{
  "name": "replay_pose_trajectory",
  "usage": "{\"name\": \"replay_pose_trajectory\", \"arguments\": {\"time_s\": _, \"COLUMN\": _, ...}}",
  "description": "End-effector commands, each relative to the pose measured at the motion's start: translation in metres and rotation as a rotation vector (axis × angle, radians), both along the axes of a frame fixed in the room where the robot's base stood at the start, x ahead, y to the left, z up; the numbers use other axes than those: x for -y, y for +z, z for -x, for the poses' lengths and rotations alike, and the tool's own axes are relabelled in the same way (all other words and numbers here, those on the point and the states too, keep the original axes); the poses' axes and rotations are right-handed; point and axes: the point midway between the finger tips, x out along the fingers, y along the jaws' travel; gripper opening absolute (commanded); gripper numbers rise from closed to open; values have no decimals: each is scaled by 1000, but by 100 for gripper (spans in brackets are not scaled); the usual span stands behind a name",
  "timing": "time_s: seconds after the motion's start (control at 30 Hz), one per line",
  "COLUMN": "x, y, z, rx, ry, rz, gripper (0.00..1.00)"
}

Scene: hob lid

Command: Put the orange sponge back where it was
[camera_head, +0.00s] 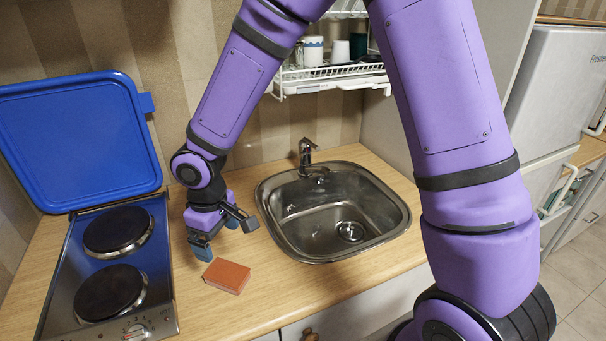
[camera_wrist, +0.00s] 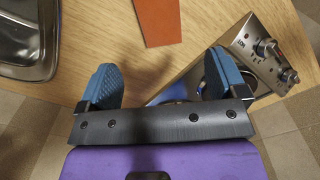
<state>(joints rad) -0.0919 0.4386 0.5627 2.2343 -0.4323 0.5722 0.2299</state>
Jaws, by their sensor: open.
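The orange sponge (camera_head: 227,276) lies flat on the wooden counter, between the hob and the sink and close to the counter's front. In the wrist view the sponge (camera_wrist: 157,20) shows at the top edge, partly cut off, beyond the fingertips and between their lines. My gripper (camera_head: 217,239) is above the counter just behind the sponge, with its blue fingers apart and nothing between them. In the wrist view my gripper (camera_wrist: 165,73) is also open and empty.
The hob (camera_head: 160,262) with two dark plates stands left of the sponge, its blue lid (camera_head: 80,140) raised against the wall. The steel sink (camera_head: 262,190) with a tap (camera_head: 306,152) is to the right. A white dish rack (camera_head: 330,80) with cups hangs above. Bare counter surrounds the sponge.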

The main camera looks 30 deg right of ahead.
Motion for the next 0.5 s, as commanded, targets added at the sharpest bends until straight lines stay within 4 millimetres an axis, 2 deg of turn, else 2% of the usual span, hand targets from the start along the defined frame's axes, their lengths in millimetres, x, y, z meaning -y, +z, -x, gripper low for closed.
{"name": "replay_pose_trajectory", "arguments": {"time_s": 0.13, "x": 6, "y": 7, "z": -1, "rx": 14, "ry": -12, "rz": 8, "gripper": 91}}
{"name": "replay_pose_trajectory", "arguments": {"time_s": 0.23, "x": 22, "y": 25, "z": -3, "rx": 43, "ry": -43, "rz": 26, "gripper": 91}}
{"name": "replay_pose_trajectory", "arguments": {"time_s": 0.5, "x": 89, "y": 101, "z": 5, "rx": 157, "ry": -202, "rz": 78, "gripper": 91}}
